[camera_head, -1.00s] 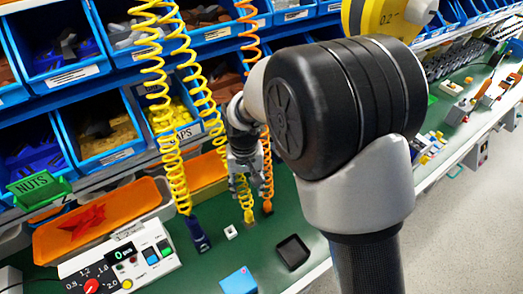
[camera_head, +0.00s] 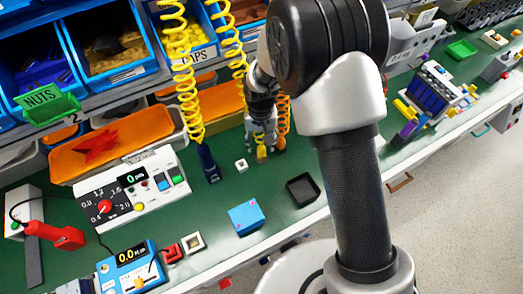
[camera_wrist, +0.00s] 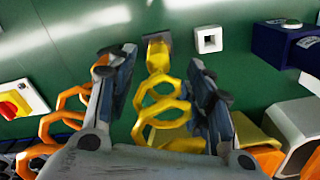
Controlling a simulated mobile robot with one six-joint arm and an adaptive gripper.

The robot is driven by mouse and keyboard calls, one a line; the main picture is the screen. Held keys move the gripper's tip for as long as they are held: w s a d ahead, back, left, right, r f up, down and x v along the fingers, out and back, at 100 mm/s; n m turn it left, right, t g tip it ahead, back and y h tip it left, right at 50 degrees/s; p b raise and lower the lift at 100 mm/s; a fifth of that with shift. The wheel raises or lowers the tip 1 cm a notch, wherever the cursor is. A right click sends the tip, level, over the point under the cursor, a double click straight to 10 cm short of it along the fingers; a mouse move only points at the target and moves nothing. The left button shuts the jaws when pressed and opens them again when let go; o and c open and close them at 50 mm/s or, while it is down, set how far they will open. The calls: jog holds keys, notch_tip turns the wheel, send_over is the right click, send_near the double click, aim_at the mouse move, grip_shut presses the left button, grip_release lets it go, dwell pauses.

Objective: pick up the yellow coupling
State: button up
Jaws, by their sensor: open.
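The yellow coupling (camera_wrist: 158,55) hangs at the end of a yellow coiled hose. In the wrist view it lies between the two dark fingers of my gripper (camera_wrist: 160,62), with a visible gap on both sides. My gripper is open, and several coils of the yellow hose also pass between its fingers. In the head view, my gripper (camera_head: 262,137) is low over the green bench, and the lower end of the yellow coupling (camera_head: 261,153) shows just below it. The coupling's upper part is hidden there by the fingers.
An orange hose end (camera_head: 280,143) hangs close to the right of my gripper. A dark blue tool (camera_head: 208,162) on another yellow coil hangs to the left. A white square ring (camera_head: 241,164) and a black tray (camera_head: 303,189) are on the green bench. Bins (camera_head: 112,45) stand behind.

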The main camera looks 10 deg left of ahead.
notch_tip(320, 180, down, 5)
jog(key=shift+d+r+b, duration=0.1)
jog(key=shift+d+b, duration=0.05)
jog(key=shift+b, duration=0.7)
jog(key=shift+c, duration=0.2)
grip_shut()
